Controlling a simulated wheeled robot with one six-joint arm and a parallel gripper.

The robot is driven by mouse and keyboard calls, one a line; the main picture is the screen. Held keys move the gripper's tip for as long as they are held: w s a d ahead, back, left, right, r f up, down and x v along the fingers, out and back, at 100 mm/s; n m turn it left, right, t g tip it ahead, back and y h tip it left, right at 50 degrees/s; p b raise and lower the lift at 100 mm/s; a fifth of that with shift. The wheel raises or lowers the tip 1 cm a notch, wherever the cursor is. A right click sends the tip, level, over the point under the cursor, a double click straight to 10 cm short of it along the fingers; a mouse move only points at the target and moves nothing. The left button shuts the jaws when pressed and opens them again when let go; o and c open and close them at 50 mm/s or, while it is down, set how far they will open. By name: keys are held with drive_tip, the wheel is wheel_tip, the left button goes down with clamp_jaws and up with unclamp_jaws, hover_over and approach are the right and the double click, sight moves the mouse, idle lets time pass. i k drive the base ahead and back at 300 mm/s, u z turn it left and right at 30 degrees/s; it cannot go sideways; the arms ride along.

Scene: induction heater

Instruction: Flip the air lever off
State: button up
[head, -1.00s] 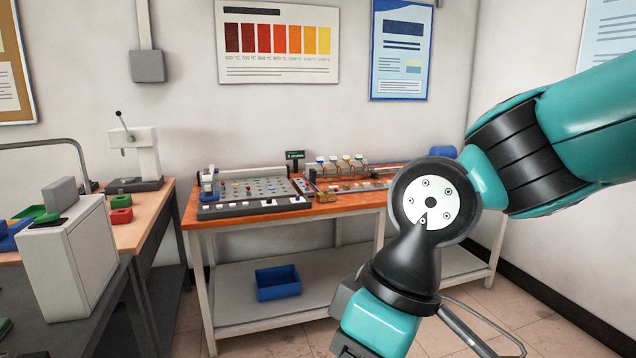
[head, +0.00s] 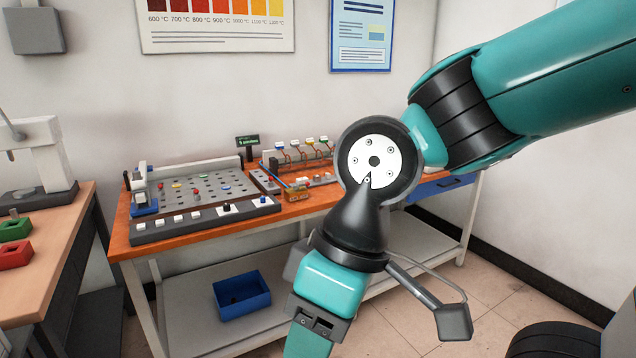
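An orange-topped workbench (head: 180,241) stands ahead against the wall. On it is a grey control panel (head: 190,228) with rows of small knobs and buttons, and a unit with several coloured-top fittings and copper lines (head: 300,152) to its right. I cannot tell which small part is the air lever; it is too small to pick out or is hidden behind my arm. My teal and black arm crosses the right half of the view in front of the bench. Its end runs off the bottom edge, and the gripper fingers do not show.
A blue bin (head: 242,295) sits on the bench's lower shelf (head: 185,330). A small green display (head: 247,141) stands behind the panel.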

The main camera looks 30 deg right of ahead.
sight(295, 186)
drive_tip(key=z, duration=0.4)
drive_tip(key=i, duration=2.55)
drive_tip(key=z, duration=0.4)
